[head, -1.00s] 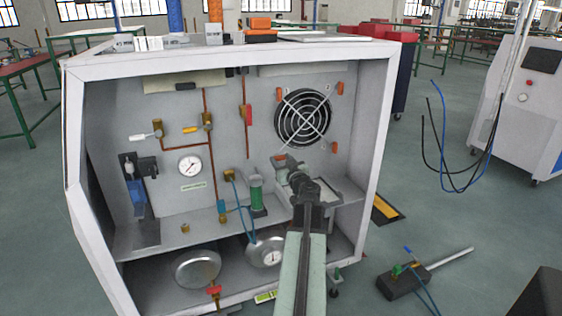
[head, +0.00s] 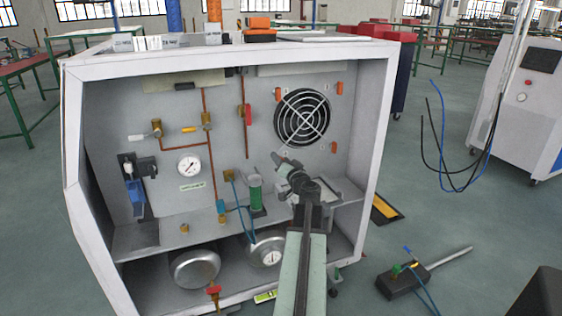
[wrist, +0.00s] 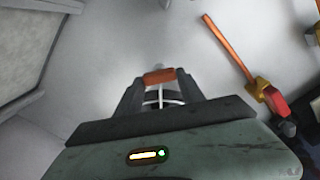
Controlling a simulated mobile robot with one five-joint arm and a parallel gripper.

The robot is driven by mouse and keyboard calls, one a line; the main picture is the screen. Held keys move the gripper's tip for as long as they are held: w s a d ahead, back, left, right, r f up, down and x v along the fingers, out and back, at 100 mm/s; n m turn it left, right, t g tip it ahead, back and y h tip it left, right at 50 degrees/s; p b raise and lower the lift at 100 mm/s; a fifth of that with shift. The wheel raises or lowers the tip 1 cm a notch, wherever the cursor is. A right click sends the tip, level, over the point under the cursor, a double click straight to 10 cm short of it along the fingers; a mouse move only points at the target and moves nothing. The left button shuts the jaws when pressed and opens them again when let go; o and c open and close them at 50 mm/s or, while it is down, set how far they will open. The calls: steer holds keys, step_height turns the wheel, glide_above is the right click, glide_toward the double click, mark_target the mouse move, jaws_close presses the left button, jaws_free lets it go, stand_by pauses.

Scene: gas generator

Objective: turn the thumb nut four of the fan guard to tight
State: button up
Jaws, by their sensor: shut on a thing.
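The fan guard (head: 302,118) is a round wire grille over a dark fan on the back panel's right side. Orange thumb nuts show at its upper left (head: 278,94), upper right (head: 340,88) and lower right (head: 334,147). My gripper (head: 279,157) is at the lower left corner and hides the nut there in the head view. In the wrist view my gripper (wrist: 160,85) is shut on that orange thumb nut (wrist: 160,76), which lies crosswise between the fingertips. Part of the guard's pale wires (wrist: 161,98) shows between the fingers.
Left of the fan, a copper pipe (head: 245,143) carries a red-handled valve (head: 248,115), also in the wrist view (wrist: 277,105). A green cylinder (head: 256,192) stands on the shelf (head: 180,232) near my arm. The cabinet's white frame (head: 371,150) bounds the right side.

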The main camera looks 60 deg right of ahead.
steer(key=m, duration=1.1)
steer(key=shift+s+f, duration=0.15)
steer(key=shift+f, duration=0.1)
stand_by(0.4)
steer(key=shift+d, duration=0.1)
steer(key=o, duration=1.4)
steer(key=shift+c, duration=0.2)
steer(key=v, duration=0.8)
